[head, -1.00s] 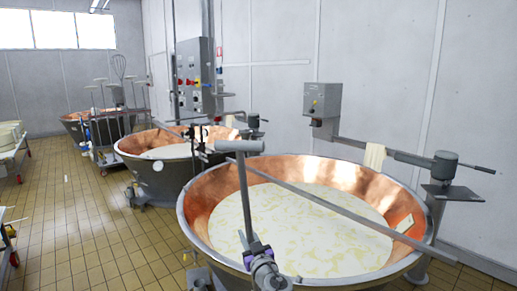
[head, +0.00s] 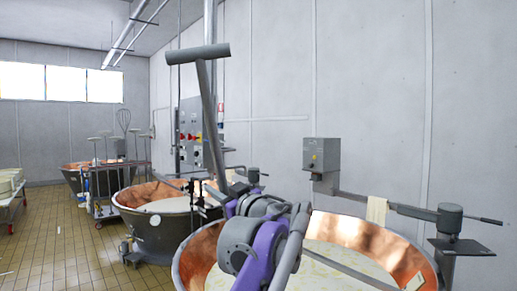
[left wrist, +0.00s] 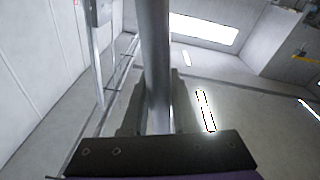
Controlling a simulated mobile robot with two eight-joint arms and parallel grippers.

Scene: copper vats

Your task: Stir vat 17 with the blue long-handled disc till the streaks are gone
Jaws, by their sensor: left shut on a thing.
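My left gripper (head: 238,203) is shut on a grey shaft (head: 211,120) with a grey crossbar (head: 199,51) on top. The shaft stands nearly upright, tilted a little. In the left wrist view the shaft (left wrist: 155,60) runs between the dark fingers of my left gripper (left wrist: 158,105). No blue disc shows; the tool's lower end is hidden. The nearest copper vat (head: 194,256) holds a pale liquid (head: 330,257) with yellowish streaks. My left arm hides part of it. I cannot read a vat number. My right gripper is not in view.
A metal bar (head: 352,271) crosses the nearest vat. A bracket arm with a cloth (head: 377,211) and a grey box (head: 321,155) stand behind it. A second vat (head: 160,232) and a tool rack (head: 99,180) are further left. Tiled floor (head: 65,250) is clear at left.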

